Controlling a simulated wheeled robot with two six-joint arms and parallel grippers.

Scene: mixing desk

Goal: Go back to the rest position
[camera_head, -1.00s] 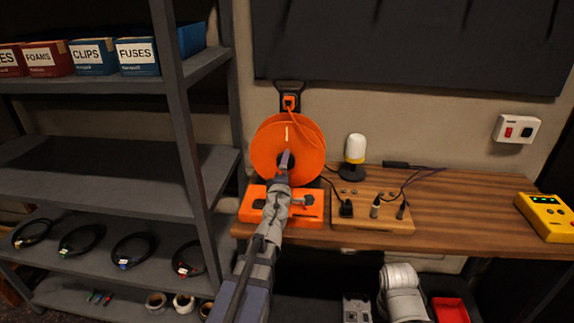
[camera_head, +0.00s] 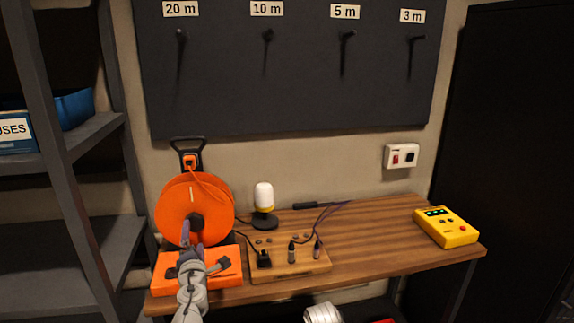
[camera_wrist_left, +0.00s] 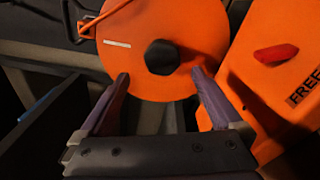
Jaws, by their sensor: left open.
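My left gripper (camera_head: 188,232) is in front of the lower part of the orange cable reel (camera_head: 178,212) on the desk. In the left wrist view its two fingers (camera_wrist_left: 161,76) are spread apart with nothing between them. The reel's orange disc (camera_wrist_left: 122,62) and dark hub (camera_wrist_left: 161,57) lie beyond the fingertips. I cannot tell whether a fingertip touches the disc. My right gripper is in neither view.
The wooden desk (camera_head: 366,238) carries a wooden board (camera_head: 290,265) with plugs, a white-topped lamp (camera_head: 264,198) and a yellow device (camera_head: 445,228). A grey shelf (camera_head: 95,135) stands at left. A dark hook panel (camera_head: 290,75) hangs behind. The desk's right-middle is clear.

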